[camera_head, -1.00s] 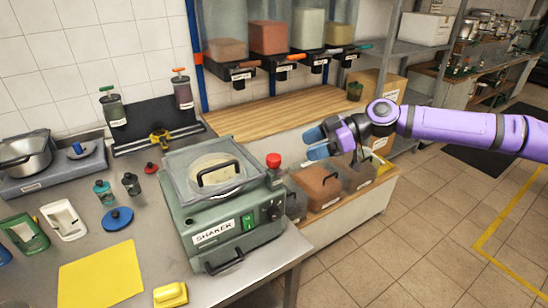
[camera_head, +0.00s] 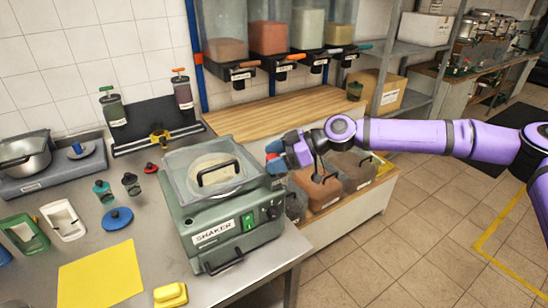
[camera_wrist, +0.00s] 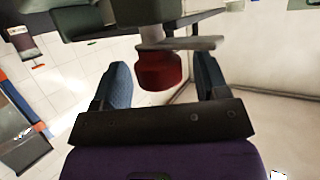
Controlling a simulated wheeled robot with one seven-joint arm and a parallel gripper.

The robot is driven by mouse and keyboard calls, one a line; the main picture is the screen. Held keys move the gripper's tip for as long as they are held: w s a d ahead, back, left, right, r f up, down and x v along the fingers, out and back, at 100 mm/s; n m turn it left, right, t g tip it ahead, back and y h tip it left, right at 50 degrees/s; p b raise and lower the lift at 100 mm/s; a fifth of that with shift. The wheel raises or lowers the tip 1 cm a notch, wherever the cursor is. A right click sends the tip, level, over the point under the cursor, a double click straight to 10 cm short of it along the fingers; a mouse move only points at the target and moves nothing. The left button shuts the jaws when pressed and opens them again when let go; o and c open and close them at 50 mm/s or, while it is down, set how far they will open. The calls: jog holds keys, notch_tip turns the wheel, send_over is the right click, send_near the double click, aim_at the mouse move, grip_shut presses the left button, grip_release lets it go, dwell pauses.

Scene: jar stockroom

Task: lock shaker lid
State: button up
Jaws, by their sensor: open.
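The green shaker (camera_head: 220,215) stands on the metal table, its clear lid (camera_head: 212,172) with a black handle lying over the top. A pale round thing shows under the lid. The shaker's red knob (camera_wrist: 160,72) shows in the wrist view between the two blue fingers of my gripper (camera_wrist: 162,88), with space on both sides. In the head view my gripper (camera_head: 276,158) is at the right side of the shaker, near its top, and hides most of the knob. My gripper is open and holds nothing.
Bins of brown contents (camera_head: 318,188) stand right of the shaker, below my arm. A wooden shelf (camera_head: 270,112) is behind.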

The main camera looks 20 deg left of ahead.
jog(key=shift+c, duration=0.4)
jog(key=c, duration=0.8)
jog(key=shift+c, duration=0.2)
jog(key=shift+m+t, duration=0.4)
jog(key=shift+t, duration=0.2)
jog(key=m+t, duration=0.3)
jog(key=t, duration=0.1)
jog(key=shift+s+m+t+y, duration=0.1)
jog(key=shift+m+t+y, duration=0.2)
jog(key=shift+m, duration=0.1)
jog(key=m+t, duration=0.2)
jog(key=m+t+h, duration=0.1)
jog(key=m+t, duration=0.1)
jog(key=shift+s+a+r+t, duration=0.1)
jog(key=shift+a+t, duration=0.05)
jog(key=shift+t, duration=0.25)
jog(key=m+t+h, duration=0.4)
jog(key=m+t, duration=0.1)
jog(key=m, duration=0.1)
jog(key=shift+m+t+h, duration=0.8)
jog(key=shift+m+h, duration=0.7)
jog(key=shift+h, duration=0.3)
